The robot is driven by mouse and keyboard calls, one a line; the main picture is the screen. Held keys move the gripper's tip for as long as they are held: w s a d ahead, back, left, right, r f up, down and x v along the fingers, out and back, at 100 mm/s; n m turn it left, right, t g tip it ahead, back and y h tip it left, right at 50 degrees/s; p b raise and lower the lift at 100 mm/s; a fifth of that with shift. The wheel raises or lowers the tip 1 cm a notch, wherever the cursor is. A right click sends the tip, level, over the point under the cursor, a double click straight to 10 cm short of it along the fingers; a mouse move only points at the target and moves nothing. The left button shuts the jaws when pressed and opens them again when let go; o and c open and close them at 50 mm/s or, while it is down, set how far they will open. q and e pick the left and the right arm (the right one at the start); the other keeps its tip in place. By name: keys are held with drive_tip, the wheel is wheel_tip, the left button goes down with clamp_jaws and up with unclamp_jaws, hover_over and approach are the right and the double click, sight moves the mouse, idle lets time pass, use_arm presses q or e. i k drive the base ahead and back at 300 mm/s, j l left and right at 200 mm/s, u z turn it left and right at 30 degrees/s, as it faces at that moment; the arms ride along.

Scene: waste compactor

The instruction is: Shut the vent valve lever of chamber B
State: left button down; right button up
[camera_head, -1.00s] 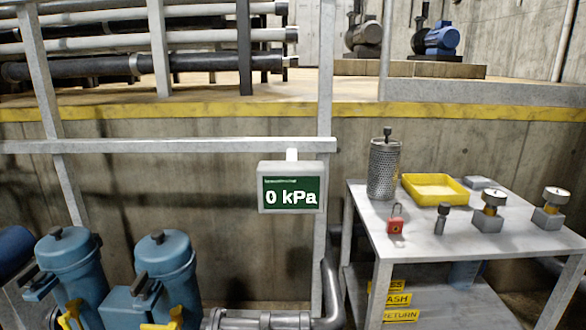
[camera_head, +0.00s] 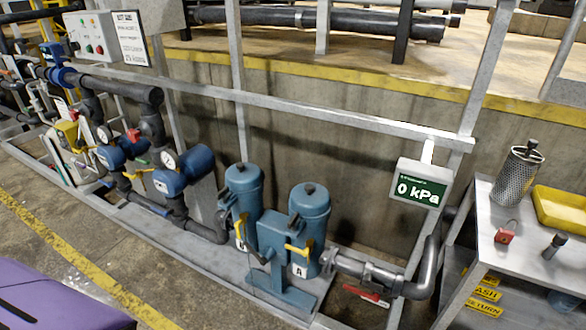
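Two blue filter chambers stand side by side on a low metal skid, a left one (camera_head: 243,195) and a right one (camera_head: 310,215), with a blue block (camera_head: 277,240) between them. White letter tags hang low on the unit; one on the right (camera_head: 299,270) looks like an A. I cannot tell which chamber is B or which lever is its vent valve. Neither gripper is in view.
A display (camera_head: 420,185) reads 0 kPa. A red-handled valve (camera_head: 366,295) sits low on the pipe to the right. A steel cart (camera_head: 484,225) with a mesh cylinder and yellow tray stands at right. Blue valves and pipes line the left.

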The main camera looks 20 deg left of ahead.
sight(237, 223)
drive_tip(key=u, duration=1.2)
